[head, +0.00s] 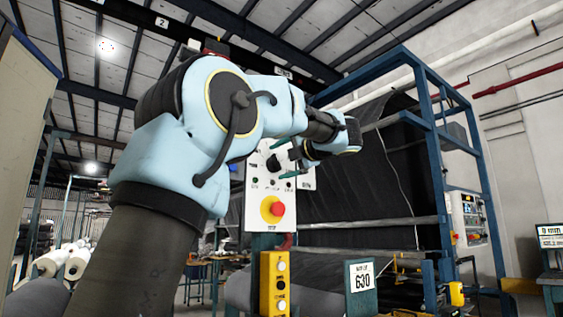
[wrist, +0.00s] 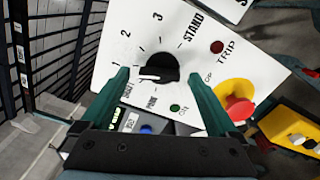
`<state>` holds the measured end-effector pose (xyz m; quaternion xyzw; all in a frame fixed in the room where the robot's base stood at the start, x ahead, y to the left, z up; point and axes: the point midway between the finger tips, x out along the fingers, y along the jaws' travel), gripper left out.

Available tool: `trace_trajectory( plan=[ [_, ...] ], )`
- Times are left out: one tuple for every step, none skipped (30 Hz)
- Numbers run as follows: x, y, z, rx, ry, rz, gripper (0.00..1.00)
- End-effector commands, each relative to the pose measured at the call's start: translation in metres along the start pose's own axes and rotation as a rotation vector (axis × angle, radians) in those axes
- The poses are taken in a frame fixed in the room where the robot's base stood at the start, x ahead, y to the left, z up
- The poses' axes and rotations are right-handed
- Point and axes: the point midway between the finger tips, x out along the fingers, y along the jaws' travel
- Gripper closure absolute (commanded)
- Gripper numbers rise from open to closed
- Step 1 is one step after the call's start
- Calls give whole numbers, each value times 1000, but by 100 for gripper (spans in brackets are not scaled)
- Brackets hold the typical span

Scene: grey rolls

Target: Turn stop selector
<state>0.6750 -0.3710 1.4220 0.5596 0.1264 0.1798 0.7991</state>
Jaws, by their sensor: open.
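The stop selector is a black round knob (wrist: 163,66) with a white bar on its lower left side, on a white control panel (wrist: 108,62). My gripper (wrist: 158,77) is open, with one green finger on each side of the knob in the wrist view. I cannot tell whether the fingers touch it. In the head view my gripper (head: 286,159) is at the upper part of the panel (head: 255,222), and the knob (head: 273,163) shows only partly.
A red stop button on a yellow base (head: 277,209) sits low on the panel; in the wrist view the red button (wrist: 238,107) is right of my fingers. A yellow button box (head: 266,285) stands below. A blue frame (head: 430,140) with dark rolls stands behind at right.

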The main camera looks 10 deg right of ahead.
Motion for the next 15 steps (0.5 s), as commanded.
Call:
trace_trajectory(
  plan=[
    [-1,0,0,0,-1,0,5],
    [-2,0,0,0,-1,0,5],
    [-4,0,0,-1,-2,0,5],
    [-7,0,0,-1,-3,0,5],
    [-11,-1,1,-1,-4,0,5],
    [-17,-1,1,-1,-5,-1,5],
    [-22,-1,0,-1,-4,0,5],
    [-27,-1,0,-1,-5,-1,5],
    [-35,-1,0,-1,-5,-1,5],
    [-41,-2,1,-1,-5,-1,5],
    [-47,-2,0,-1,-5,-1,5],
    [-56,-2,0,0,-5,-2,5],
    [-62,-2,0,0,-5,-2,5],
    [-67,-2,0,0,-4,-2,5],
    [-75,-2,0,-1,-4,-1,5]
  ],
)
